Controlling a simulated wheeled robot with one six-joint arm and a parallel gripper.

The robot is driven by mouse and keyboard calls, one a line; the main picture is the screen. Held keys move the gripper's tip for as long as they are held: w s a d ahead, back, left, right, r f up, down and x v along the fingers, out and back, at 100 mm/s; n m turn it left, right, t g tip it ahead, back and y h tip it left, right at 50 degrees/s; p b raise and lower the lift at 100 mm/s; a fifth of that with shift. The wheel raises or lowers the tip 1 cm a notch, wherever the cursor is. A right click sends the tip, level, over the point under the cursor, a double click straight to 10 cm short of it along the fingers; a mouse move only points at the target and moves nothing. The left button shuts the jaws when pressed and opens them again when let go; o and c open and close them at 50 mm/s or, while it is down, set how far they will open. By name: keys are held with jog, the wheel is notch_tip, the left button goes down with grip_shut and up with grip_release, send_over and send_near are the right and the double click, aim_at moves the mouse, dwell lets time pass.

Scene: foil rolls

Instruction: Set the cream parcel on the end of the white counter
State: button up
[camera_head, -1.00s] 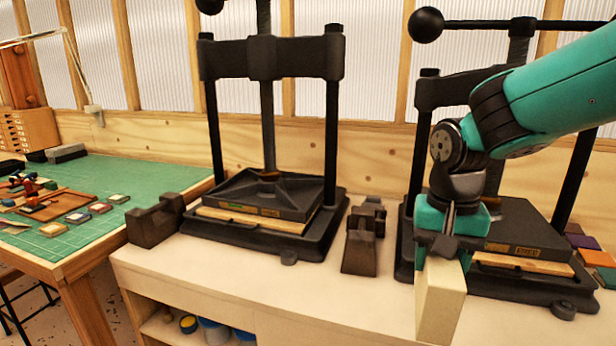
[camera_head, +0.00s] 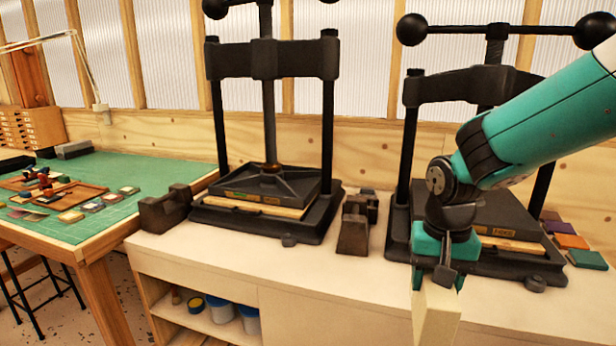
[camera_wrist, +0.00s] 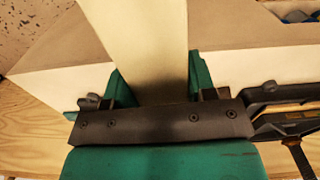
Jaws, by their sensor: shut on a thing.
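The cream parcel (camera_head: 436,315) is a long pale block hanging upright below my gripper (camera_head: 437,279), at the lower right of the head view. My gripper is shut on its upper end. The parcel's lower end is cut off by the picture's edge. In the wrist view the parcel (camera_wrist: 141,45) runs up between the two green fingers of my gripper (camera_wrist: 155,85). The white counter (camera_head: 300,272) runs across the lower head view, behind the parcel, with its left end near the green-topped table. I cannot tell the gap between parcel and counter.
Two black presses, one left (camera_head: 268,205) and one right (camera_head: 500,255), stand on the counter. Dark metal blocks stand at its left end (camera_head: 163,210) and between the presses (camera_head: 354,228). A green-topped table (camera_head: 120,175) stands left. The counter's front strip is bare.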

jog(key=s+d+f+n, duration=0.1)
jog(key=d+f, duration=0.3)
jog(key=f, duration=0.7)
jog(key=s+d+f+n, duration=0.1)
jog(key=d+f, duration=0.3)
jog(key=f, duration=0.7)
jog(key=shift+d+f+n, duration=0.25)
jog(key=shift+d+n, duration=0.05)
jog(key=shift+n, duration=0.2)
